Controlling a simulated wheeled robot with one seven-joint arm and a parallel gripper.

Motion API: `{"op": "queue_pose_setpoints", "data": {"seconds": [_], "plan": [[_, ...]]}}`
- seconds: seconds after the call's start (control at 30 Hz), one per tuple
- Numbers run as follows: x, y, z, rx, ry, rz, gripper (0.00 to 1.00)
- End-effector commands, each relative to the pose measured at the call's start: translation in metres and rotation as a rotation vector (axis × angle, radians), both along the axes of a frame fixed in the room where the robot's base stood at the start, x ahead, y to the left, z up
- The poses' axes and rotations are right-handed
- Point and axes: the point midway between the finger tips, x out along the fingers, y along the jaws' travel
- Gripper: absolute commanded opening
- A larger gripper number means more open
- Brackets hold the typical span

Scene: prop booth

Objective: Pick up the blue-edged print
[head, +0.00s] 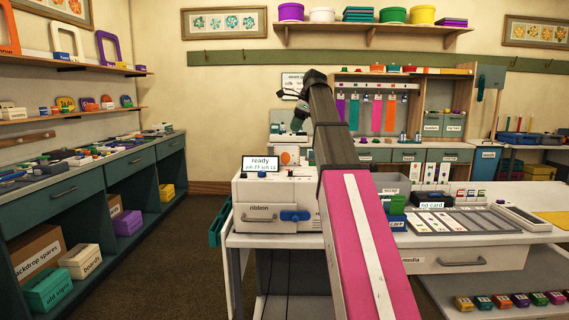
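No print with a clear blue edge can be made out. A white printer (278,204) labelled "ribbon" stands on the white table, with a "ready" display (262,164) on top and a blue latch on its front. A green tray (217,222) hangs at its left side. Small pale cards with coloured marks (436,222) lie in a grey rack right of my arm. My arm reaches up and away over the table. My gripper (299,124) is at its far end, small and dark, above and behind the printer; its fingers are unclear. My arm hides part of the table.
A "no card" reader (432,205) stands behind the rack. A yellow sheet (553,218) lies at the table's right. A cluttered green counter (90,158) runs along the left wall, with open floor (185,260) between. A green cabinet with hanging coloured strips (376,112) stands behind.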

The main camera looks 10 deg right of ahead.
Motion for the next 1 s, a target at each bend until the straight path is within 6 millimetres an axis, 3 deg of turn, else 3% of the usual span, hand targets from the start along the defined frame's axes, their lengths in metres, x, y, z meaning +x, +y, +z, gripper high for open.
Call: {"op": "queue_pose_setpoints", "data": {"seconds": [0.4, 0.63, 1.0], "plan": [[0.002, 0.019, -0.045, 0.0, 0.009, 0.004, 0.34], [0.004, 0.025, -0.059, 0.0, 0.01, 0.003, 0.34], [0.008, 0.041, -0.097, -0.001, 0.008, 0.003, 0.34]]}}
